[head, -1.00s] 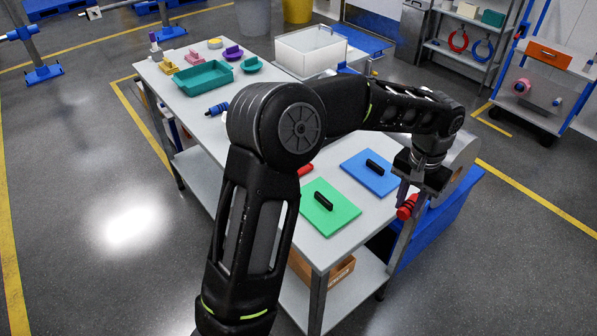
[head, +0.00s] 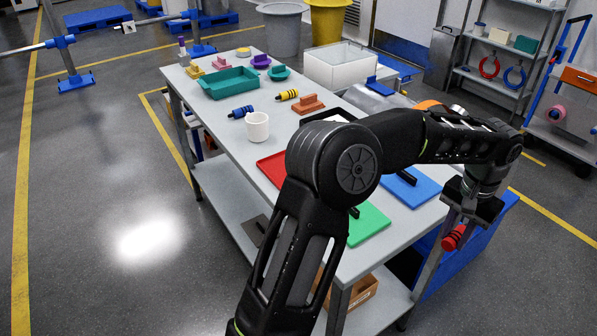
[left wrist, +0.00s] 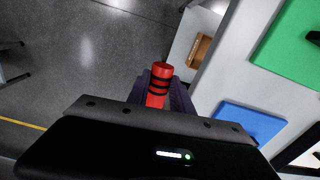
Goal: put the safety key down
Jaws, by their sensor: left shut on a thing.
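The safety key appears to be the red cylinder with dark bands (head: 454,238). My left gripper (head: 460,226) is shut on it and holds it out past the right edge of the table, near the blue board. In the left wrist view the red key (left wrist: 159,84) stands up between the fingers, with floor behind it. The grey worktable (head: 300,250) lies left of the gripper. A blue key-like cylinder (head: 240,112) and a yellow one (head: 287,96), both with dark bands, lie on the table. My right gripper is not in view.
A green board (head: 368,225), a blue board (head: 415,190) and a red board (head: 268,165) lie on the table, partly behind my arm. A white mug (head: 257,127), teal tray (head: 230,84) and white bin (head: 340,66) stand farther back. A cardboard box (head: 362,290) sits on the lower shelf.

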